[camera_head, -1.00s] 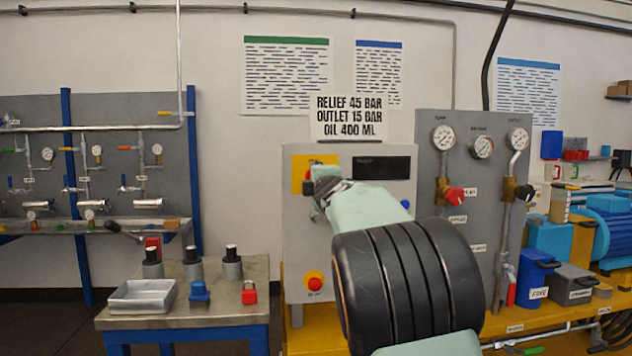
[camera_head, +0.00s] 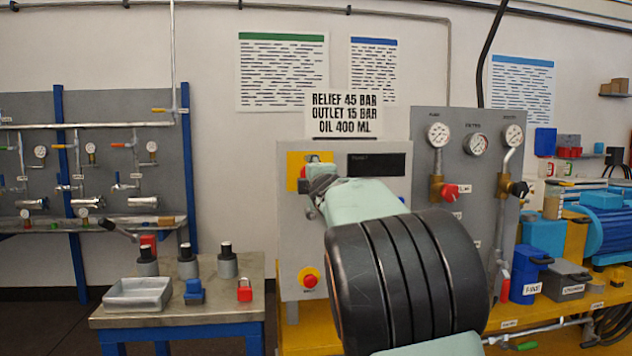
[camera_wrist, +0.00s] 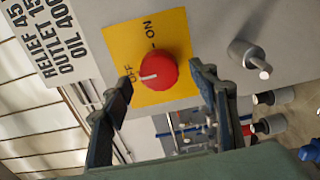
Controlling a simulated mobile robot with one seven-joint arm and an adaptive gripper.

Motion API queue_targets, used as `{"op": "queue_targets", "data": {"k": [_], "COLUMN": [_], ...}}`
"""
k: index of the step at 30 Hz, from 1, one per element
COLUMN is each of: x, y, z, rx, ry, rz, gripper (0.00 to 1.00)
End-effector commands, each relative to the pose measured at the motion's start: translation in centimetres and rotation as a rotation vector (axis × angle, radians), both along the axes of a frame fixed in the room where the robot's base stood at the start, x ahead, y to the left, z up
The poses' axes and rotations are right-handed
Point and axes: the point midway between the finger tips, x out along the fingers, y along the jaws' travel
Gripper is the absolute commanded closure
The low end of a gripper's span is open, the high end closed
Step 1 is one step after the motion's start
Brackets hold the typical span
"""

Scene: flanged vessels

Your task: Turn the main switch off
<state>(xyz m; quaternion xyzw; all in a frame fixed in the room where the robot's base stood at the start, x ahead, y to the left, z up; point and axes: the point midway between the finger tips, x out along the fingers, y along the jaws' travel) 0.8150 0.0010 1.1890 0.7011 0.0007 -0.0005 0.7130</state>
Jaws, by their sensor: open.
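The main switch is a red round knob (camera_wrist: 155,66) on a yellow plate (camera_wrist: 123,44) marked OFF and ON, seen in the wrist view. The white line on its face lies on the side toward the OFF label. In the head view the yellow plate (camera_head: 293,168) is at the upper left of a grey cabinet (camera_head: 300,235), and my gripper (camera_head: 318,182) mostly covers the knob. My gripper (camera_wrist: 161,73) is open in the wrist view, with one finger on each side of the knob. I cannot tell whether either finger touches it.
A red button (camera_head: 310,279) sits lower on the cabinet. A metal peg (camera_wrist: 247,58) sticks out beside the yellow plate. A bench (camera_head: 215,303) with a tray, a blue block and a red padlock stands left. A gauge panel (camera_head: 465,200) stands right.

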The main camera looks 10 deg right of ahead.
Motion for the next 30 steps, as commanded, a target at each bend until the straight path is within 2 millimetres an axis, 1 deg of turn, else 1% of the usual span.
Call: {"op": "queue_targets", "data": {"k": [12,18,24,30], "x": [-6.6,-9.1,-10.4,-10.6], "y": [0.2,0.1,0.0,-0.1], "z": [0.2,0.2,0.1,0.0], "rx": [0.005,0.004,0.002,0.001], "ry": [-0.003,-0.004,-0.003,-0.002], "rz": [0.003,0.003,0.001,-0.001], "gripper": [0.45,0.45,0.45,0.45]}}
